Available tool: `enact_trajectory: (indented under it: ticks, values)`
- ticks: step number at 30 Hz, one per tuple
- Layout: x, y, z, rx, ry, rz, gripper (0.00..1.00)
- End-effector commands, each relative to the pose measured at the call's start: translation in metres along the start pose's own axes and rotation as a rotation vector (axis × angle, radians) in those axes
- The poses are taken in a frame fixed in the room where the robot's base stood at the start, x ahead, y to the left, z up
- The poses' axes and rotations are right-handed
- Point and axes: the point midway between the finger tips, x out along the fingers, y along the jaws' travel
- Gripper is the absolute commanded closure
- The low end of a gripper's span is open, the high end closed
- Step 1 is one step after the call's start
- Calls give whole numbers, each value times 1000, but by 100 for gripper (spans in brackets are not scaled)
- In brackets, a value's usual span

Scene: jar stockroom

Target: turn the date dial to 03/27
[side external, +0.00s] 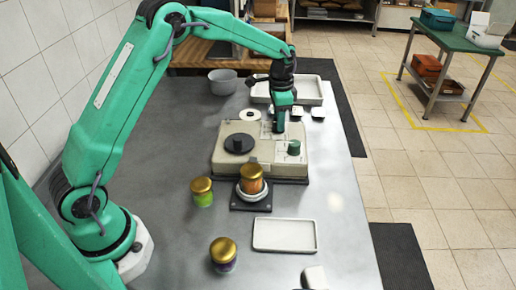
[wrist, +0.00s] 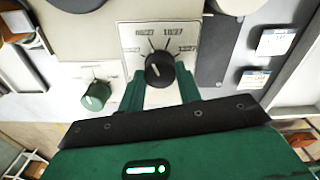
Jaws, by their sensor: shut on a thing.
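The black date dial (wrist: 159,69) sits on a white label plate (wrist: 131,32) in the wrist view. Its printed dates fan out around the top; one looks like 10/27, and others are too small to read surely. A light pointer mark shows on the knob, but I cannot tell which date it meets. My gripper (wrist: 161,85) is shut on the dial, one green finger on each side. In the side view my gripper (side external: 280,126) points down onto the back part of the beige machine (side external: 225,160) and hides the dial.
A green knob (wrist: 96,96) is left of the dial. The machine also bears a black disc (side external: 239,143). An orange jar (side external: 251,186) stands on a holder in front. Two other gold-lidded jars (side external: 202,192) (side external: 223,254) and a white tray (side external: 285,235) are nearby. Two small labelled pieces (wrist: 279,41) (wrist: 255,78) lie right.

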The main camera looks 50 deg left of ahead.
Motion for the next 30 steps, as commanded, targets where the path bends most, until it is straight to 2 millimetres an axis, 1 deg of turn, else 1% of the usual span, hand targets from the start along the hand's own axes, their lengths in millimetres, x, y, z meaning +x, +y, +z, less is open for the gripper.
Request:
enact_trajectory:
  ticks: [8,21,30]
  values:
    - [-1,0,0,-158,0,0,89]
    - [-2,0,-1,-498,1,-1,89]
    - [-2,0,-1,-625,2,-1,89]
